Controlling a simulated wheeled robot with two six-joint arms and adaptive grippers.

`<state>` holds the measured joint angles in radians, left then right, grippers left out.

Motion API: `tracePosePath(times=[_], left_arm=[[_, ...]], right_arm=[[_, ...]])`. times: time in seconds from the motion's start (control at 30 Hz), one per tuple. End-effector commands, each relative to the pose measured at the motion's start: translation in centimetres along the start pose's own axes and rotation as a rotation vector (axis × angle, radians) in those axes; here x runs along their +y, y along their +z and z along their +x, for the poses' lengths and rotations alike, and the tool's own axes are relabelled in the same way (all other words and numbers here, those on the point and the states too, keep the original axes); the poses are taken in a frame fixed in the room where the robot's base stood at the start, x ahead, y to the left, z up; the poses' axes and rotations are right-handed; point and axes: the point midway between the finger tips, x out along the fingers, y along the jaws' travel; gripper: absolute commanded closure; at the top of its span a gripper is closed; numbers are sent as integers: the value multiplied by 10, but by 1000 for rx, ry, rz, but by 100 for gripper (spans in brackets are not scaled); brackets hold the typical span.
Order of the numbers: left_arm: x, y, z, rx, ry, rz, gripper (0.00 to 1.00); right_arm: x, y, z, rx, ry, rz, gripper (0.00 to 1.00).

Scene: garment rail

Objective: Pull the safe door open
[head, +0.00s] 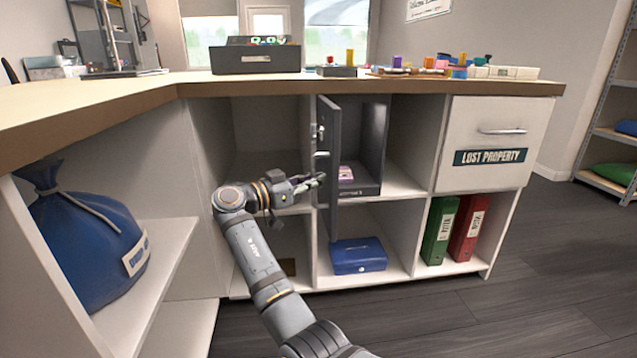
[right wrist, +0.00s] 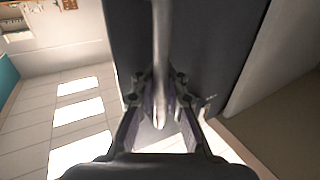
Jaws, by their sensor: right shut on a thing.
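The dark grey safe door (head: 328,125) stands swung open in the head view, nearly edge-on to me. The safe (head: 370,130) sits in a cubby under the counter, with its inside showing to the right of the door. A small pink and white item (head: 346,173) lies inside. My right gripper (head: 318,180) is at the door's left face, shut on the door handle. In the right wrist view the pale bar handle (right wrist: 161,50) runs between the fingers of my right gripper (right wrist: 158,90), against the dark door (right wrist: 215,50). My left gripper is out of view.
A blue cash box (head: 358,255) sits in the cubby below the safe. Green (head: 440,230) and red (head: 469,228) binders stand to its right. A blue sack (head: 85,235) rests on the left shelf. The floor (head: 480,315) ahead of the unit is clear.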

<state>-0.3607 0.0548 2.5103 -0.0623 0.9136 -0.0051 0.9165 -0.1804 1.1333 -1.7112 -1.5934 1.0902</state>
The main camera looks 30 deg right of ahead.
Motion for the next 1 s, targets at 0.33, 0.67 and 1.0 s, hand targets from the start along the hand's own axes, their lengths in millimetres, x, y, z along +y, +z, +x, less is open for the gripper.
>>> tracePosePath(times=[0.33,0.67,1.0], left_arm=[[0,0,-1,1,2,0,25],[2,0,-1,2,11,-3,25],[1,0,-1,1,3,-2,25]], right_arm=[[0,6,-4,-10,5,-7,100],[0,5,-3,-9,5,-6,74],[0,3,-3,-6,3,-3,66]])
